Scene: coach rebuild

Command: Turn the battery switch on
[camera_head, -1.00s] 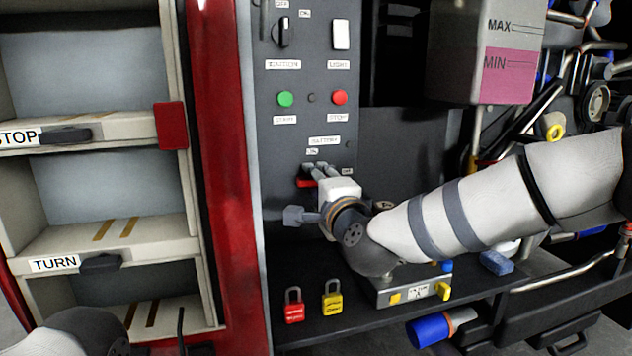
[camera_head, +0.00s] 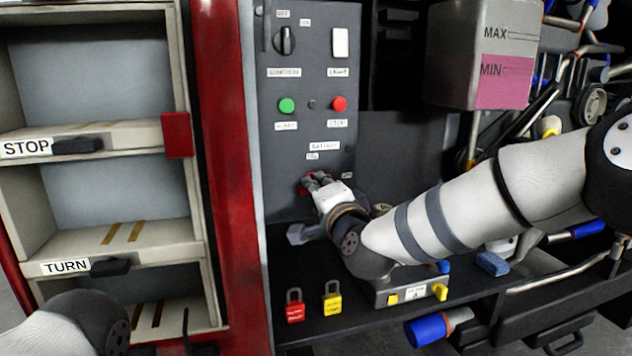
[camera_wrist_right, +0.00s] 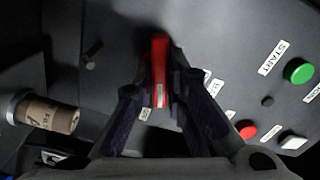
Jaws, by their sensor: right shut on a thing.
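The battery switch is a red handle (camera_head: 308,181) low on the dark control panel, below the BATTERY label (camera_head: 324,146). The ON label (camera_head: 313,156) is above it and the OFF label (camera_head: 346,175) to its right. My right gripper (camera_head: 318,180) is shut on the handle and hides most of it. In the right wrist view the red handle (camera_wrist_right: 160,75) lies between my fingertips (camera_wrist_right: 160,88), slanted relative to the panel's labels. My left arm shows at the bottom left; dark parts of the left gripper (camera_head: 186,344) show at the bottom edge, mostly cut off.
Above are the green start button (camera_head: 286,105), red stop button (camera_head: 339,104), ignition knob (camera_head: 285,40) and light switch (camera_head: 340,43). Red (camera_head: 295,307) and yellow (camera_head: 333,302) padlocks stand on the shelf below. A small grey box (camera_head: 410,290) is under my right forearm.

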